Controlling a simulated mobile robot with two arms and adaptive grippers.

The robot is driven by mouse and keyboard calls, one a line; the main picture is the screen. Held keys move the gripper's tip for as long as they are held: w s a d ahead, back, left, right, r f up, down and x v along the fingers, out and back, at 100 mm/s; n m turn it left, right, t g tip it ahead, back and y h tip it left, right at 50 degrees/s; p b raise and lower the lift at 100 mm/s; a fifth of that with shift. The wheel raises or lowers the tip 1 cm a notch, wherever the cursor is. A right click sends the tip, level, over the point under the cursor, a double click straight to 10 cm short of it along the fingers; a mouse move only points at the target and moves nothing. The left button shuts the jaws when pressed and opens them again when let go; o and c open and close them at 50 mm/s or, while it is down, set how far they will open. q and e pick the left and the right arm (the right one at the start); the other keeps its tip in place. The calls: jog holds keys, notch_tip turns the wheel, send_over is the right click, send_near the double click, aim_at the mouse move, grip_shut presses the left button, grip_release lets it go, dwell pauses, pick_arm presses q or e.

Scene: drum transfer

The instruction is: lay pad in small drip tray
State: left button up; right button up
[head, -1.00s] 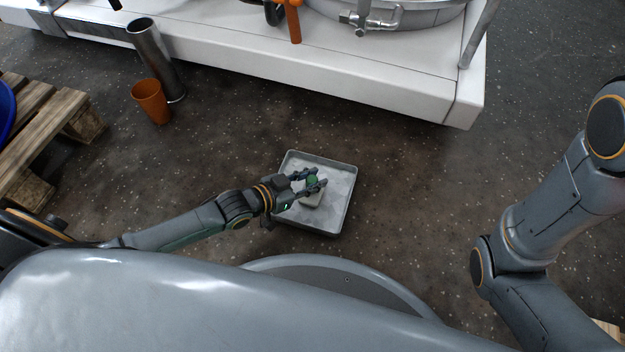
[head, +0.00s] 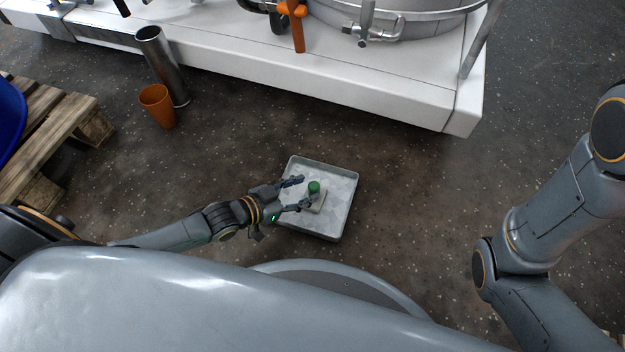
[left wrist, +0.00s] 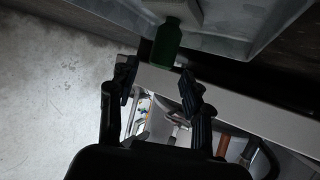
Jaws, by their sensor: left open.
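The small drip tray (head: 349,205) is a shallow square grey tray on the floor in the middle of the head view. The pad (head: 317,206), a pale block with a green upright handle (head: 314,187), is inside the tray, near its middle. My left gripper (head: 302,192) is open just left of the handle, its fingers spread and apart from it. In the left wrist view the open fingers (left wrist: 158,88) show with the green handle (left wrist: 166,42) beyond their tips and part of the pad (left wrist: 182,10) above. My right gripper is out of view.
A white plinth (head: 330,75) with a metal vessel and pipes stands at the back. An orange cup (head: 158,106) and a steel cylinder (head: 162,66) stand at the left, near a wooden pallet (head: 50,135) with a blue object. The floor right of the tray is clear.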

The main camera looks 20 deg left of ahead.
pick_arm(q)
jog(key=p+v, duration=0.3)
jog(key=v, duration=0.4)
jog(key=shift+s+a+p, duration=0.2)
jog(key=shift+s+p, duration=0.05)
jog(key=shift+p, duration=0.15)
jog(key=shift+r, duration=0.15)
